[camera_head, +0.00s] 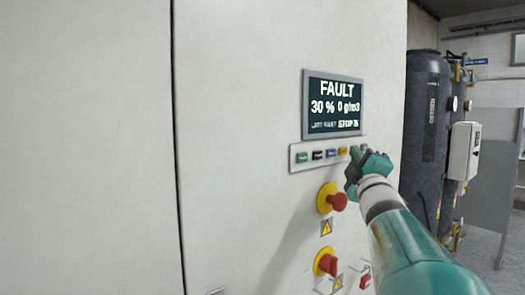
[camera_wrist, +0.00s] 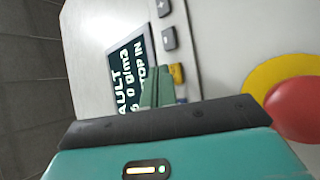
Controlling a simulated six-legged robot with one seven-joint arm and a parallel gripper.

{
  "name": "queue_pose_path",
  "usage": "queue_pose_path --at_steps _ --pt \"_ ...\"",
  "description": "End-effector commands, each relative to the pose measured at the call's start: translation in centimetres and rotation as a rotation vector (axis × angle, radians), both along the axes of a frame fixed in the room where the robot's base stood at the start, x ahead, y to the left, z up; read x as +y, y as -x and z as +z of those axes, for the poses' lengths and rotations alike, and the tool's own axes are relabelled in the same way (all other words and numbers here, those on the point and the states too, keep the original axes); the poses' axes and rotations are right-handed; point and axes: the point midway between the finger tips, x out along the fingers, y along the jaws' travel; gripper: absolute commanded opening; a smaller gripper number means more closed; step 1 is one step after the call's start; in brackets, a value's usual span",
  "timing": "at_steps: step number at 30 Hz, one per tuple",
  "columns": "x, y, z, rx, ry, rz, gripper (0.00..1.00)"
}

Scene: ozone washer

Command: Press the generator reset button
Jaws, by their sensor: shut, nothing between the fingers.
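A display (camera_head: 333,105) on the white cabinet reads "FAULT", "30 %" and "0 g/m3". In the wrist view, my fingertips (camera_wrist: 158,82) are beside the yellow button (camera_wrist: 178,73), with grey buttons (camera_wrist: 169,38) beyond. I cannot tell whether they touch the panel.
Two red mushroom buttons on yellow bases, one upper (camera_head: 332,199) and one lower (camera_head: 326,263), project below the strip. The upper one shows close at the right of the wrist view (camera_wrist: 298,110). Dark tanks (camera_head: 425,130) stand right of the cabinet.

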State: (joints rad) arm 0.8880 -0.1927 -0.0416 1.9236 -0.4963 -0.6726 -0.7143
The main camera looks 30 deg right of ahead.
Motion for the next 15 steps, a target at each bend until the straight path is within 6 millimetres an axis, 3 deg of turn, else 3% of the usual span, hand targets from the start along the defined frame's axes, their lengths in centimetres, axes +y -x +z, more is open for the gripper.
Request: queue_pose_path --at_steps 15 --pt "0.09 -0.86 0.0 0.0 0.0 0.0 0.0"
